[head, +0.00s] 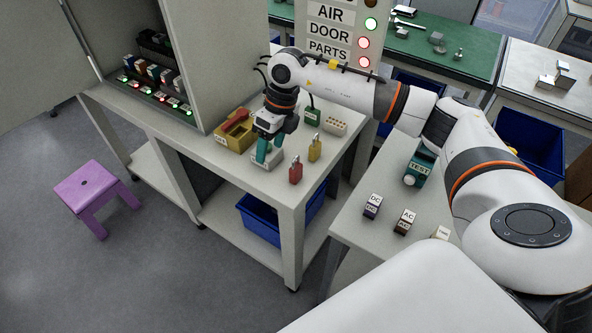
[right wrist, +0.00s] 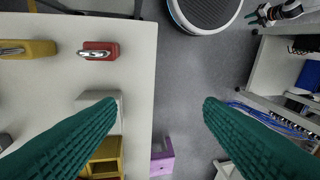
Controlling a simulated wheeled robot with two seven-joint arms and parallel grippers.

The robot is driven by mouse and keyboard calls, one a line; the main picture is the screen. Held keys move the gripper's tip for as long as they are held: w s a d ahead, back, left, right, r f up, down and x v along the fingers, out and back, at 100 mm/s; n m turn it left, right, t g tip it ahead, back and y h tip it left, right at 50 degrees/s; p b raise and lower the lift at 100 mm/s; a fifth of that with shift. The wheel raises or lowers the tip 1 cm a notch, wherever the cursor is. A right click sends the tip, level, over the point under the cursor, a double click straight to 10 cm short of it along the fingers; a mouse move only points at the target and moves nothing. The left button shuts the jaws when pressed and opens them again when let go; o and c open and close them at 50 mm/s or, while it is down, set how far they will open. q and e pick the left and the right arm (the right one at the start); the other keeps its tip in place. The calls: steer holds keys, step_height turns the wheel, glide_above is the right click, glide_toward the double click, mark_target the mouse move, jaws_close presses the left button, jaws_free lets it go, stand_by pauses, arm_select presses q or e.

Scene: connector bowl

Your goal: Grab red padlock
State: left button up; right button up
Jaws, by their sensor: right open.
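The red padlock (head: 296,173) stands near the front right edge of the grey table, its shackle up. In the right wrist view the red padlock (right wrist: 101,51) lies beyond the left finger, close to the table edge and not between the fingers. My right gripper (head: 264,160) is open, its teal fingers pointing down, left of the padlock in the head view. In its wrist view the gripper (right wrist: 159,106) has nothing between its fingertips. My left gripper (right wrist: 262,17) shows small at the top right of the wrist view; its jaws are unclear.
A yellow padlock (head: 315,148) stands behind the red one. A pale grey box (right wrist: 118,100) sits by the right gripper's left finger. A purple stool (head: 92,190) stands on the floor.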

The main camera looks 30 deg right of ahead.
mark_target(296, 156)
steer(key=d+r+h, duration=0.2)
steer(key=d+h, duration=0.1)
steer(key=d, duration=0.3)
steer(key=shift+m, duration=0.4)
steer(key=f, duration=0.2)
steer(key=f+p, duration=0.1)
steer(key=f, duration=0.3)
steer(key=shift+s+d+p, duration=0.15)
steer(key=shift+d+p, duration=0.2)
steer(key=f+p, duration=0.1)
steer(key=f, duration=0.1)
steer(key=f+p, duration=0.1)
steer(key=f, duration=0.1)
steer(key=shift+s+a+f, duration=0.15)
steer(key=shift+s+f, duration=0.05)
steer(key=shift+f, duration=0.8)
steer(key=c, duration=1.1)
